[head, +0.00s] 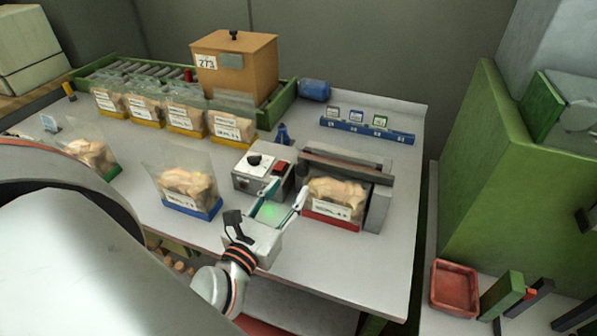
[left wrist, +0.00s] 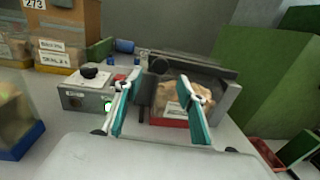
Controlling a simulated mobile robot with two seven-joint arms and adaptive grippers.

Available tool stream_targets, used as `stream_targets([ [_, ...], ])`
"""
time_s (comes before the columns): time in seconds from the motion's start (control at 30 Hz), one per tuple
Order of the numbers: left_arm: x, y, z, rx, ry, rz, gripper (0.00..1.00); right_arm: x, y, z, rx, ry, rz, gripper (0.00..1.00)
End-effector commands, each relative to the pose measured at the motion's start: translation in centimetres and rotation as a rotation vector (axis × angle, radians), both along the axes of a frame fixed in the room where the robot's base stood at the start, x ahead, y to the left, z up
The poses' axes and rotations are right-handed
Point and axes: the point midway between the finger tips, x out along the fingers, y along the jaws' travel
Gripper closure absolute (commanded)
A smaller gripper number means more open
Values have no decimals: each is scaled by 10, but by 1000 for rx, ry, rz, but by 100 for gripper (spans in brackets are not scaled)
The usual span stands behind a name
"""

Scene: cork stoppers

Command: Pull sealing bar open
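The sealer stands at the right of the table, with its long dark sealing bar (head: 345,162) across the top. The bar also shows in the left wrist view (left wrist: 205,67), with a round dark knob at its left end. A clear bag of corks (head: 337,188) in a red base stands upright in front of the bar. My left gripper (head: 287,190) is open and empty, just left of this bag. In the left wrist view its two teal fingers (left wrist: 166,90) are spread, with the bar and bag beyond them. My right gripper is not in view.
A grey control box (head: 262,178) with a black knob and red button stands left of the sealer. A blue-based bag (head: 187,188) stands farther left. Several yellow-based bags and a brown box (head: 235,65) are behind. A green cabinet (head: 500,165) stands right.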

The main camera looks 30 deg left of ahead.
Motion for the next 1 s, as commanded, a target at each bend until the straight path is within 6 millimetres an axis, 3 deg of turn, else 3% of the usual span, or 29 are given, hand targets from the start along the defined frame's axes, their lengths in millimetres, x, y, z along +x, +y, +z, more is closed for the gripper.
stream_targets([
  [0.3, 44, 6, 3, 2, -3, -1, 60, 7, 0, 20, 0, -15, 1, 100],
  [0.73, 55, 8, 0, 4, 0, -1, 60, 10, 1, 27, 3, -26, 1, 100],
  [0.77, 55, 8, 0, 4, 0, -1, 63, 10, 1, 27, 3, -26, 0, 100],
  [0.9, 54, 8, 1, 4, 0, -1, 99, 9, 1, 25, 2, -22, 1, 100],
  [1.0, 54, 8, 1, 4, 0, -1, 100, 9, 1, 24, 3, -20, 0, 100],
])
